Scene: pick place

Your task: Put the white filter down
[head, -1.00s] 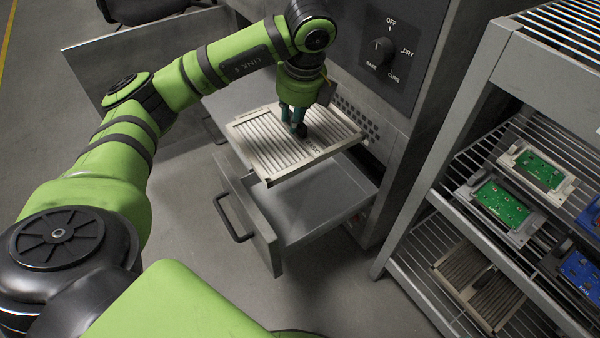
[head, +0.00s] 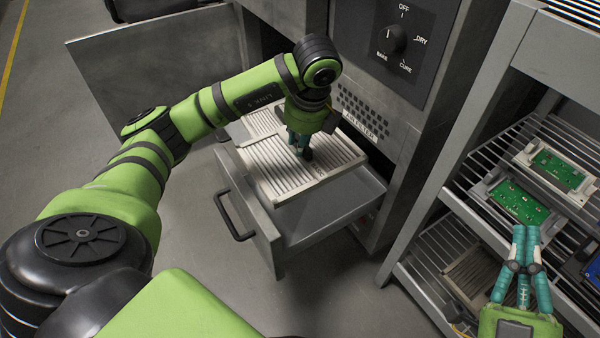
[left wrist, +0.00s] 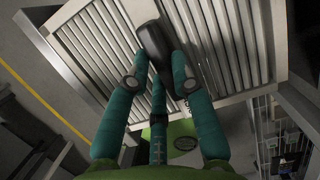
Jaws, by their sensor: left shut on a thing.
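The white filter (head: 262,168), a pale slatted panel, is over the open drawer (head: 345,203) under the oven-like cabinet. My left gripper (head: 302,148) is shut on the black handle at the filter's middle. In the left wrist view the filter (left wrist: 88,40) fills the top, with the dark handle (left wrist: 153,42) between the fingers. I cannot tell whether the filter touches the drawer. My right gripper (head: 525,240) is empty in front of the rack, its front two fingers close together; its grip opening is unclear.
Another pale slatted part (head: 258,122) shows behind the filter, partly hidden by my arm. An "AIR FILTER" label (head: 360,126) is on the cabinet. The wire rack at right holds green circuit boards (head: 520,201) and a brownish slatted panel (head: 468,268) below. Open floor lies left of the drawer.

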